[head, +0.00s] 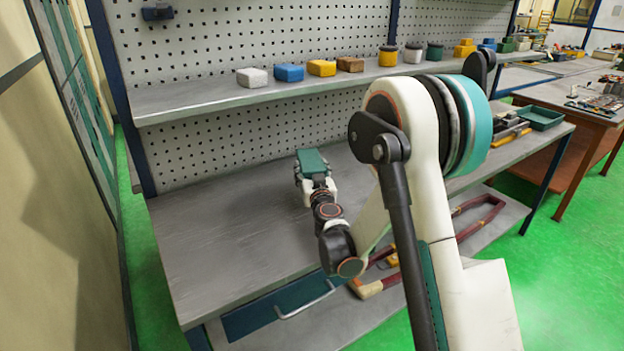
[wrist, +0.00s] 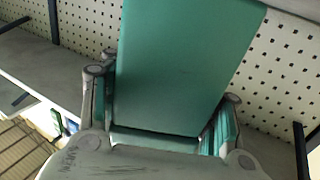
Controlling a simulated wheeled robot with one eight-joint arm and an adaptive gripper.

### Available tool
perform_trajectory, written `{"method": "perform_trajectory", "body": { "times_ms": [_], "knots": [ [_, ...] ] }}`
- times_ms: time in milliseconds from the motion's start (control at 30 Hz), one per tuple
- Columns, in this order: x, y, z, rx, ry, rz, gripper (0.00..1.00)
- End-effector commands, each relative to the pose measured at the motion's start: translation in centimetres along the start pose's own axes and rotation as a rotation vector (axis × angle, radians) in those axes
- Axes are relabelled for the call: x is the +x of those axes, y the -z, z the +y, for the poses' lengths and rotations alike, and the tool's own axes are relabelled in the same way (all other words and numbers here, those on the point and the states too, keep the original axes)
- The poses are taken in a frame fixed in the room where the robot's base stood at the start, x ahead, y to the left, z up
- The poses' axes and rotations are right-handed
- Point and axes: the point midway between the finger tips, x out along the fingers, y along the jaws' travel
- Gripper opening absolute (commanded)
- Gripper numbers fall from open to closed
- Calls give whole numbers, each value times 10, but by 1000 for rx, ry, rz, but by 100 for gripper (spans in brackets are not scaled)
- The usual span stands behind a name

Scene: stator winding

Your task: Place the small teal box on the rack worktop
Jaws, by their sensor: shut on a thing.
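The small teal box (head: 312,160) is held in my gripper (head: 314,178), over the back middle of the grey rack worktop (head: 215,240) in the head view. I cannot tell whether the box touches the worktop or hangs just above it. In the wrist view the teal box (wrist: 180,65) fills the middle of the picture, between the two fingers of my gripper (wrist: 165,138). The fingers are shut on its sides, and the fingertips are partly hidden. My arm covers part of the worktop on the right.
A grey shelf (head: 205,96) with a row of small coloured boxes runs above the worktop, before a perforated panel (head: 250,140). A green tray (head: 540,118) and small parts sit at the worktop's right end. The worktop's left and front are clear.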

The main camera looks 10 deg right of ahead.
Motion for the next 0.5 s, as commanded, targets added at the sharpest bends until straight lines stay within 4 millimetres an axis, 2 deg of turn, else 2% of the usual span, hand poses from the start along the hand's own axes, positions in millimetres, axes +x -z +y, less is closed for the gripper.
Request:
{"method": "perform_trajectory", "body": {
  "times_ms": [33,100,500],
  "knots": [
    [0,-11,0,0,0,0,19],
    [0,-15,0,0,0,0,19],
    [0,-18,0,0,0,0,19]
  ]
}}
